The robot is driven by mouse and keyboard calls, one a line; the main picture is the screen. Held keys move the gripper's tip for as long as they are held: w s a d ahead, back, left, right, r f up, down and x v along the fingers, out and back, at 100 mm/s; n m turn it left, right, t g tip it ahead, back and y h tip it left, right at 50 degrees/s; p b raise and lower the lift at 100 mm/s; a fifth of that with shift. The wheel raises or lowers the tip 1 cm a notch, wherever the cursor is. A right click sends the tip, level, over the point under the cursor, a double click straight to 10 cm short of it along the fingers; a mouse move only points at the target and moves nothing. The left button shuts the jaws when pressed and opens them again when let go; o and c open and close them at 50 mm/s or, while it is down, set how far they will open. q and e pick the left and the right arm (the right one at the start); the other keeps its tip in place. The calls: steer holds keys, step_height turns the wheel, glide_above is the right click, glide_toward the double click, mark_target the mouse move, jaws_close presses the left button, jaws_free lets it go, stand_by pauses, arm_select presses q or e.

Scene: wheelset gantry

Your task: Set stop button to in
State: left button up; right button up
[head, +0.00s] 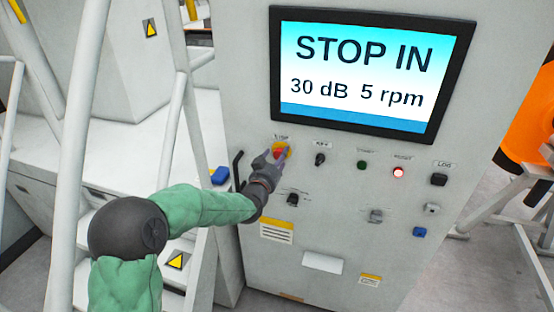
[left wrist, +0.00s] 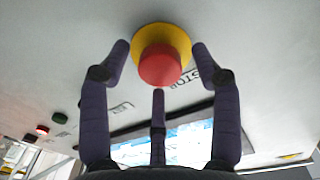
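The stop button is a red mushroom knob on a yellow round base, at the upper left of the control panel. In the head view the stop button (head: 281,152) is partly hidden by my left gripper (head: 277,158), which is right at it. In the left wrist view the stop button's red knob (left wrist: 161,66) shows between the spread fingers of my left gripper (left wrist: 160,62), with the fingertips around the yellow base. The gripper is open; whether it touches the knob I cannot tell. The screen (head: 362,72) reads STOP IN, 30 dB, 5 rpm. My right gripper is not in view.
Right of the stop button are a black key switch (head: 320,159), a green button (head: 362,165), a lit red button (head: 398,172) and a black LOG button (head: 439,179). White rails (head: 85,110) stand left of the panel. An orange wheel-like part (head: 528,130) is at the right.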

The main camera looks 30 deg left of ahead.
arm_select(q)
steer(key=shift+s, duration=0.1)
steer(key=s+d, duration=0.2)
steer(key=s, duration=0.9)
steer(key=shift+s+d, duration=0.15)
steer(key=shift+s, duration=0.2)
steer(key=shift+f, duration=0.1)
steer(key=s+d+f+n+g+h, duration=0.15)
steer(key=d+f+g, duration=0.35)
steer(key=f, duration=0.8)
steer(key=d+f+g+h, duration=0.3)
steer(key=d+f, duration=0.4)
steer(key=f, duration=0.6)
steer(key=s+d+f+g+h, duration=0.1)
steer(key=s+d+f+g, duration=0.3)
steer(key=s+d+f, duration=0.3)
steer(key=s+d+f+g+h, duration=0.2)
steer(key=s+d+f+g, duration=0.3)
steer(key=s+f, duration=0.7)
steer(key=shift+s+d+f, duration=0.35)
steer(key=shift+s+d, duration=0.4)
steer(key=shift+d, duration=0.5)
